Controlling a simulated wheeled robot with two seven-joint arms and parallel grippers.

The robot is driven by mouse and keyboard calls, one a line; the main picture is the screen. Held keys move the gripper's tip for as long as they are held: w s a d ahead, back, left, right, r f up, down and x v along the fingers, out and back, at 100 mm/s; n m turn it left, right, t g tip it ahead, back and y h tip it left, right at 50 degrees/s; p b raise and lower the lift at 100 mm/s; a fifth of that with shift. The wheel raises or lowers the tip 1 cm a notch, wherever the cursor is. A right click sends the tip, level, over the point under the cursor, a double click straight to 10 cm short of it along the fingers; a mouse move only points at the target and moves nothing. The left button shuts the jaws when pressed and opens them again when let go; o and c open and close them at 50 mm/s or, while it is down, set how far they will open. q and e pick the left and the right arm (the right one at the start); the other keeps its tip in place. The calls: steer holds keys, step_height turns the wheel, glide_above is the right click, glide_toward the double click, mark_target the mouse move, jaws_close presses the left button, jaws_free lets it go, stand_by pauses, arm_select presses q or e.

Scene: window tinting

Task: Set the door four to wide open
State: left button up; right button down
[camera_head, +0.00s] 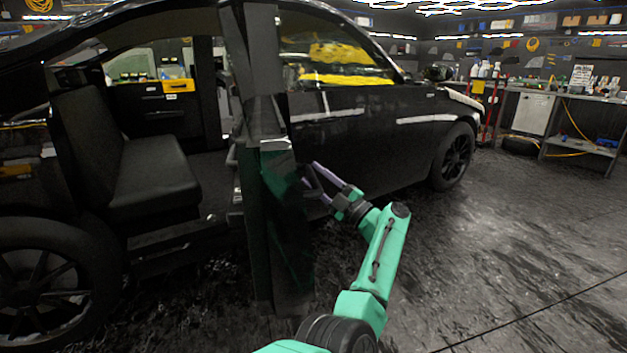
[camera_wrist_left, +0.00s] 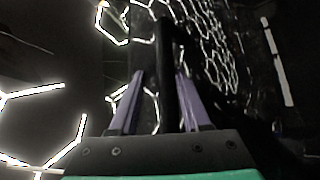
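The car's rear door (camera_head: 262,225) stands swung out from the black car, seen nearly edge-on, with the rear seat (camera_head: 152,175) visible through the opening. I cannot tell which door is door four. My left gripper (camera_head: 309,172) is at the door's outer face, on its right side, with its purple fingers spread apart. In the left wrist view, the gripper (camera_wrist_left: 160,75) has a dark bar (camera_wrist_left: 168,60), perhaps the door handle, between its fingers, closer to the right finger. A gap shows on the left side of the bar. My right gripper is out of view.
The closed front door (camera_head: 350,135) and front wheel (camera_head: 456,157) are to the right. The rear wheel (camera_head: 45,285) is at the lower left. A workbench (camera_head: 570,100) stands at the back right. The floor on the right is clear.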

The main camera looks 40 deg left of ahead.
arm_select(q)
steer(key=shift+f, duration=0.1)
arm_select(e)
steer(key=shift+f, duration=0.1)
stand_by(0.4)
